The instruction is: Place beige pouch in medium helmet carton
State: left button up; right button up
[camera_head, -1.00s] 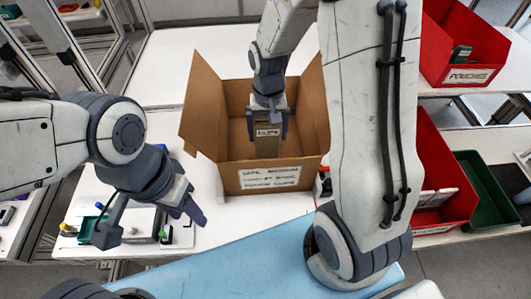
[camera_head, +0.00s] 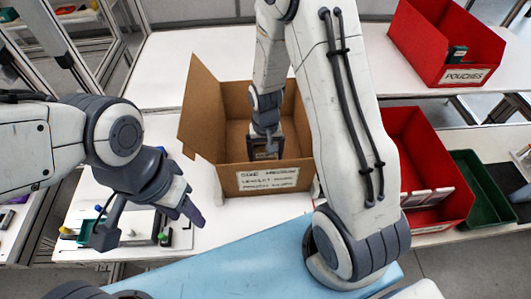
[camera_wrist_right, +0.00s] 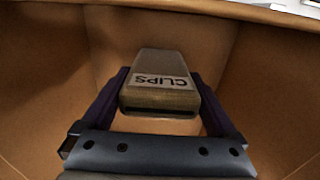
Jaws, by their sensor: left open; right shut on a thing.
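The medium helmet carton (camera_head: 268,180) is an open cardboard box on the white table, with a handwritten label on its front and flaps spread. My right gripper (camera_head: 266,150) is down inside the carton, shut on the beige pouch (camera_wrist_right: 160,82), which bears a "CLIPS" label. In the right wrist view the pouch sits between the two dark fingers of the right gripper (camera_wrist_right: 162,100), with brown carton walls around it. Whether the pouch touches the carton floor cannot be told. My left gripper (camera_head: 185,208) is open and empty to the left of the carton.
A red bin labelled "POUCHES" (camera_head: 465,76) stands at the back right. Another red bin (camera_head: 455,200) holding white items and a green bin (camera_head: 490,190) stand at the right. Small items lie near my left gripper.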

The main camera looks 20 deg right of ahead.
jog(key=o, duration=1)
jog(key=shift+o, duration=0.2)
notch_tip(320, 180, up, 12)
jog(key=shift+f+b, duration=0.1)
jog(key=shift+b, duration=0.3)
jog(key=s+a+r+n, duration=0.3)
jog(key=s+a+n, duration=0.2)
jog(key=s, duration=0.5)
jog(key=s+a+r+n+y, duration=0.1)
jog(key=s+a+r+n, duration=0.3)
jog(key=s+a, duration=0.4)
jog(key=shift+s+n, duration=0.8)
jog(key=shift+s, duration=0.15)
